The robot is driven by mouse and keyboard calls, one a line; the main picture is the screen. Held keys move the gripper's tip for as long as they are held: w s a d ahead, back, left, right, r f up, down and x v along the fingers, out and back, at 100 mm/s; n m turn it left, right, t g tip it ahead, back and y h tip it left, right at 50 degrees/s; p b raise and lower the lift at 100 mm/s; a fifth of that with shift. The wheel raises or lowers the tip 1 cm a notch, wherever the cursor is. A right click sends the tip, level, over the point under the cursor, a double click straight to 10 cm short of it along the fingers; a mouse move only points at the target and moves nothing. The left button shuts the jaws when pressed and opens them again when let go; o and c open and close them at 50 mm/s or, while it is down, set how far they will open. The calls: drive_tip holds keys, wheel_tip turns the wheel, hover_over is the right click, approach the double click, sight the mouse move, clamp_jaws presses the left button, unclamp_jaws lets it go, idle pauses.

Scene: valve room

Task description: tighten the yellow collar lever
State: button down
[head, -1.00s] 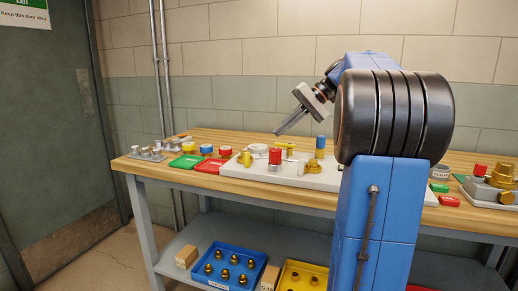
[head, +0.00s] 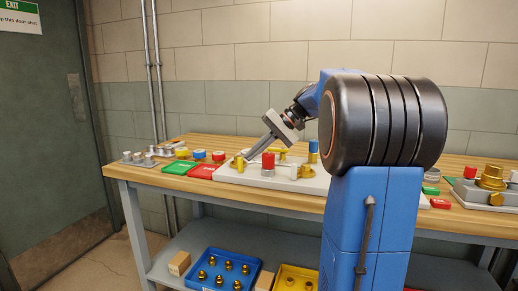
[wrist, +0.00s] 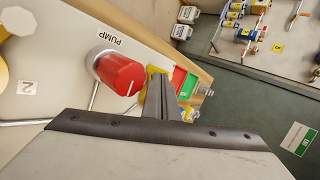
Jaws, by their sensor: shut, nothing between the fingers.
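A yellow part (head: 238,161) stands on the white panel (head: 228,173) on the bench, left of the red knob (head: 268,163). Another yellow part (head: 283,154) shows behind that knob. I cannot tell from the pictures which of them is the collar lever. My gripper (head: 250,156) is shut and empty, its tips low over the panel close to the left yellow part. In the wrist view the shut fingers (wrist: 160,82) partly hide a yellow piece (wrist: 152,71) beside the red knob (wrist: 121,73). Whether they touch it is unclear.
A blue-topped cylinder (head: 313,150) stands on the panel to the right. Green (head: 180,167) and red (head: 203,172) trays lie to the left. A grey block with brass fittings (head: 490,188) sits at the far right. A blue bin (head: 222,270) is on the lower shelf.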

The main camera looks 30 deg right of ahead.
sight(228, 175)
drive_tip(key=shift+a+m+t, duration=0.4)
drive_tip(key=shift+a+m, duration=0.05)
drive_tip(key=shift+m, duration=0.15)
idle(0.4)
drive_tip(key=shift+a+m+t+h, duration=0.6)
drive_tip(key=shift+a+m+h, duration=0.15)
drive_tip(key=shift+m, duration=0.15)
drive_tip(key=m, duration=0.1)
drive_tip(key=a+m+t+h, duration=0.1)
drive_tip(key=a+m+h, duration=0.1)
drive_tip(key=shift+w+a+t, duration=0.25)
drive_tip(key=shift+t, duration=0.05)
drive_tip(key=a+m+h, duration=0.1)
drive_tip(key=w+m+h, duration=0.1)
drive_tip(key=m, duration=0.1)
drive_tip(key=shift+w+a+t+h, duration=0.15)
drive_tip(key=shift+a+t+h, duration=0.1)
drive_tip(key=shift+a+t, duration=0.15)
drive_tip(key=shift+w+a, duration=0.6)
drive_tip(key=shift+w, duration=0.1)
